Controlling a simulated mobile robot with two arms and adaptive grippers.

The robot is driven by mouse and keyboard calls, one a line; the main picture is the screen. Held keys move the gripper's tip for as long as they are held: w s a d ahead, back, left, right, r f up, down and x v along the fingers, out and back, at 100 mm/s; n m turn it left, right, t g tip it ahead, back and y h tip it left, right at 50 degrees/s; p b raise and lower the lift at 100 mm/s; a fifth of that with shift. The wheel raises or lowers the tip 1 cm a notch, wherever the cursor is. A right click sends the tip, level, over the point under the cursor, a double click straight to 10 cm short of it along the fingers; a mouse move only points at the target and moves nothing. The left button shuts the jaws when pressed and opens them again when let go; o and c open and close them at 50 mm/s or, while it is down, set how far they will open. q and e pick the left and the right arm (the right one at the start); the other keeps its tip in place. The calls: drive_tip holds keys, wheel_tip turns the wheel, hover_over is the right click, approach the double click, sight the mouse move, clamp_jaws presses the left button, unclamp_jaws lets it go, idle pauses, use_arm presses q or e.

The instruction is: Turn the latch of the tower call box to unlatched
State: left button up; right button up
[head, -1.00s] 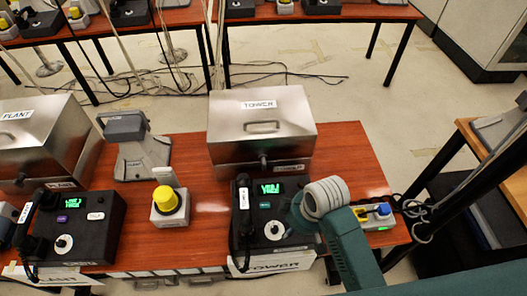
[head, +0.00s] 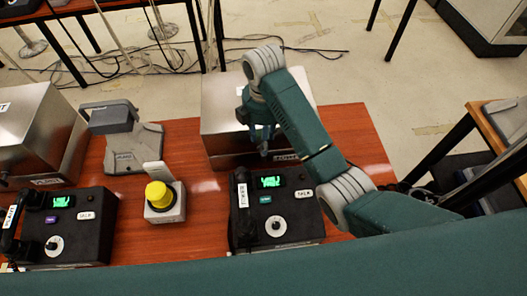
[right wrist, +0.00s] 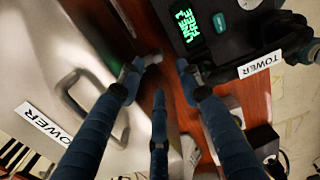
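The tower call box (head: 222,130) is a metal box with a lid on the wooden table, largely covered by my right arm in the head view. In the right wrist view its metal lid (right wrist: 60,55) carries a handle (right wrist: 75,95) and a TOWER label. My right gripper (head: 264,152) points down at the box's front edge, where the latch is. In the right wrist view its fingers (right wrist: 160,75) are spread apart. A small grey piece sits at the left fingertip; I cannot tell whether it is the latch or the fingertip. The latch's position is hidden. My left gripper is out of view.
A black tower phone (head: 275,205) with a handset stands just in front of the box. A yellow button unit (head: 160,197) and a grey device (head: 127,140) are to the left, then the plant box (head: 40,130) and plant phone (head: 75,230).

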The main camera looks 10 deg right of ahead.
drive_tip(key=f, duration=0.2)
drive_tip(key=f+p, duration=0.1)
drive_tip(key=f, duration=0.2)
drive_tip(key=shift+w, duration=0.2)
wheel_tip(320, 180, down, 2)
drive_tip(key=shift+f, duration=0.1)
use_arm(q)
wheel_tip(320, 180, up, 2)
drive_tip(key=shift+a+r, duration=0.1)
use_arm(e)
clamp_jaws()
